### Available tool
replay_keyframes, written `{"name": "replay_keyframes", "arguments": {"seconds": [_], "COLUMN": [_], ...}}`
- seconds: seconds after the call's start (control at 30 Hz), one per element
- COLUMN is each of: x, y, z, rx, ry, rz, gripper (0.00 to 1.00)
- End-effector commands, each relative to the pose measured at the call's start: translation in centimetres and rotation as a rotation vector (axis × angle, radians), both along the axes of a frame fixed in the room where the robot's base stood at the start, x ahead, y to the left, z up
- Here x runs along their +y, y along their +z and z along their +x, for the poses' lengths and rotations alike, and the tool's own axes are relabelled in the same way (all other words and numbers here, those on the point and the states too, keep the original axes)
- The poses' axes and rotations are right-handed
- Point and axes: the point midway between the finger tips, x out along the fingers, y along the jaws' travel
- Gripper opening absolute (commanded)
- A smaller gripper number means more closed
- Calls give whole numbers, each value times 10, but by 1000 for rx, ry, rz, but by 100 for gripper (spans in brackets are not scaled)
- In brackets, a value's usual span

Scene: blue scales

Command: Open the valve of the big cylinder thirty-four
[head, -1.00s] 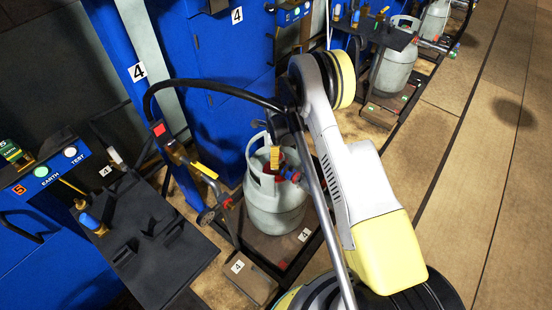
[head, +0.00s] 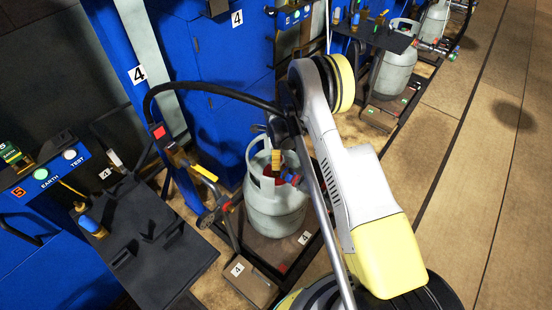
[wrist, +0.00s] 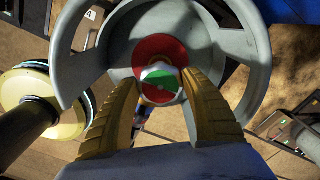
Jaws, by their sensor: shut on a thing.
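A big grey-white gas cylinder (head: 275,212) stands upright on a low scale in the head view. Its collar ring (wrist: 225,45) surrounds the valve in the wrist view. The valve knob (wrist: 161,82) has a green and white top, with a red disc (wrist: 160,55) beside it. My gripper (wrist: 162,88) has its two yellow ribbed fingers closed on the knob from both sides, inside the collar. In the head view the yellow finger of my gripper (head: 277,160) shows at the cylinder top. The knob is mostly hidden there. I cannot read a number on the cylinder.
A black hose (head: 215,88) arches from the left toward the cylinder top. A filling handle (head: 205,172) stands left of the cylinder. A dark table (head: 150,250) is at the left. Blue cabinets (head: 225,130) stand behind. Open floor (head: 500,190) lies right.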

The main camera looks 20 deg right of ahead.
Motion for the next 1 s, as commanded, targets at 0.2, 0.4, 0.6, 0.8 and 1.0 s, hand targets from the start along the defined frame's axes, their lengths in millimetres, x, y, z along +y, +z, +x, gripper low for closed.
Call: {"name": "replay_keyframes", "arguments": {"seconds": [0.2, 0.4, 0.6, 0.8, 1.0], "x": [0, 0, 0, 0, -1], "y": [0, 0, 0, 0, 0], "z": [-1, -1, -2, -2, -3], "rx": [0, 0, 0, 0, 0], "ry": [160, 348, 539, 729, 919], "rz": [0, 0, 0, 0, 0], "gripper": [25, 25, 25, 25, 25]}}
